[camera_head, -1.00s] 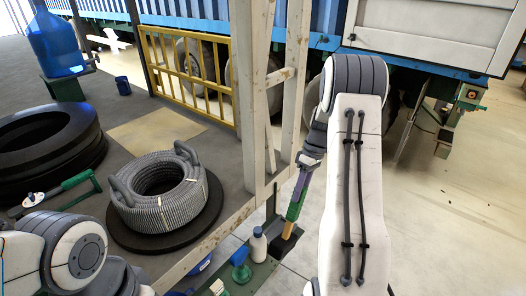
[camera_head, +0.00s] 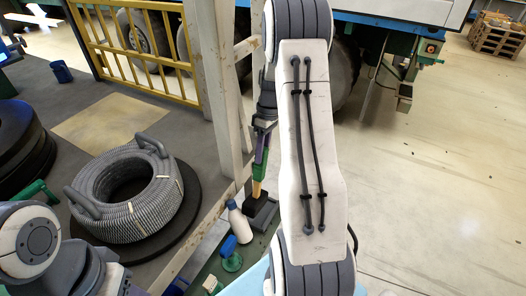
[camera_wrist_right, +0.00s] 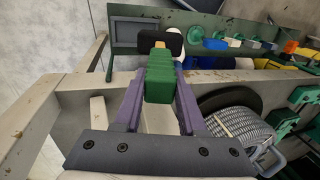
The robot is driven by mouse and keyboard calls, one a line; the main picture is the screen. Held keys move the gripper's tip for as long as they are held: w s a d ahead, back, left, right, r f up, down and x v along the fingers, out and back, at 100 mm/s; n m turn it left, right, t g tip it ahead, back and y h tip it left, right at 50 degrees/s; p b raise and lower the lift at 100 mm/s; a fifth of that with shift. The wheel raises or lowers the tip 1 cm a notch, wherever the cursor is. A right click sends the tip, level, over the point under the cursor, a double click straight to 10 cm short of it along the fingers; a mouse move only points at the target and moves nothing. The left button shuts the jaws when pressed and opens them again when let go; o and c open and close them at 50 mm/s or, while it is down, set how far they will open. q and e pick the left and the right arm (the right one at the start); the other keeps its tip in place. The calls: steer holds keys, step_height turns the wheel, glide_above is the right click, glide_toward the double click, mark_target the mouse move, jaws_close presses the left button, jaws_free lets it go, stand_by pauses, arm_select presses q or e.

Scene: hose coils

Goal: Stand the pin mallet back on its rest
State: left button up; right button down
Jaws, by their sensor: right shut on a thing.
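The pin mallet has a green grip (camera_head: 260,172), a short wooden shaft (camera_head: 256,189) and a black head (camera_head: 252,206) pointing down. My right gripper (camera_head: 261,154), with purple fingers, is shut on the green grip. In the right wrist view the green grip (camera_wrist_right: 159,80) sits between the purple fingers (camera_wrist_right: 158,92), with the black head (camera_wrist_right: 173,42) beyond it. A dark grey framed tray (camera_wrist_right: 134,33), perhaps the rest, lies beside the head on the green shelf. I cannot tell whether the head touches anything. My left gripper is out of view.
A white bottle (camera_head: 238,221) and a green bottle with a blue top (camera_head: 230,254) stand close to the mallet head. A pale post (camera_head: 213,90) and rail rise just left of my right gripper. A grey hose coil (camera_head: 128,195) lies on a black disc. Open floor lies right.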

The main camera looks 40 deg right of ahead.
mark_target(262, 165)
steer(key=shift+d+b+x, duration=0.2)
steer(key=shift+b+x, duration=0.55)
steer(key=shift+x, duration=0.35)
steer(key=shift+d+b+x, duration=0.2)
steer(key=shift+b+x, duration=0.55)
steer(key=shift+x, duration=0.3)
steer(key=shift+w+f+b, duration=0.2)
steer(key=shift+f+b, duration=0.65)
steer(key=shift+f, duration=0.35)
steer(key=shift+h+b, duration=0.3)
steer(key=shift+b, duration=0.3)
steer(key=shift+r+t+h+b, duration=0.15)
steer(key=shift+t+h+b, duration=0.7)
steer(key=shift+b, duration=0.65)
steer(key=shift+r+t+h+b, duration=0.2)
steer(key=shift+t+h+b, duration=0.45)
steer(key=shift+h+b, duration=0.6)
